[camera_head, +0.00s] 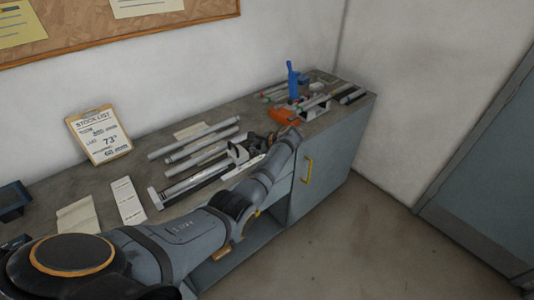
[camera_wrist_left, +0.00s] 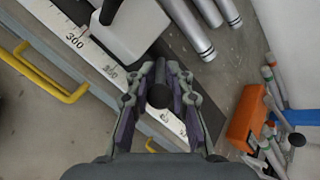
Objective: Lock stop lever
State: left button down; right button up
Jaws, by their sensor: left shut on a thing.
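The white stop block (camera_wrist_left: 135,30) sits along the marked rule (camera_wrist_left: 85,45) in the left wrist view, near the printed 300. A dark rounded knob (camera_wrist_left: 159,96), which looks like the end of the stop lever, is between the fingers of my left gripper (camera_wrist_left: 163,76). The gripper is shut on it, and the rest of the lever is hard to make out. In the head view my left gripper (camera_head: 258,143) is at the stop on the jig, and my own arm hides part of it. My right gripper is in neither view.
Several metal tubes (camera_head: 195,138) lie behind the jig on the bench. An orange tool (camera_head: 284,117) and a blue upright thing (camera_head: 292,82) stand at the right end. A clipboard (camera_head: 99,136) leans on the wall. A yellow handle (camera_head: 308,168) sticks out from the cabinet front.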

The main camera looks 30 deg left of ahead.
pick_arm(q)
jog(key=f+y+b, duration=0.1)
jog(key=d+f+t+y+b, duration=0.1)
jog(key=b, duration=0.1)
jog(key=shift+s+y+b, duration=0.15)
jog(key=shift+y+b, duration=0.15)
jog(key=shift+y, duration=0.1)
jog(key=shift+b, duration=0.35)
jog(key=shift+f+t+y+b, duration=0.1)
jog(key=shift+t+y+b, duration=0.3)
jog(key=shift+y+b, duration=0.4)
jog(key=shift+b, duration=0.1)
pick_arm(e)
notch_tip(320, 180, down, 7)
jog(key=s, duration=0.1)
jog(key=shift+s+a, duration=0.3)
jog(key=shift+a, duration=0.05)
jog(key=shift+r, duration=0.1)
pick_arm(q)
jog(key=shift+s, duration=0.1)
jog(key=c, duration=1.4)
grip_release()
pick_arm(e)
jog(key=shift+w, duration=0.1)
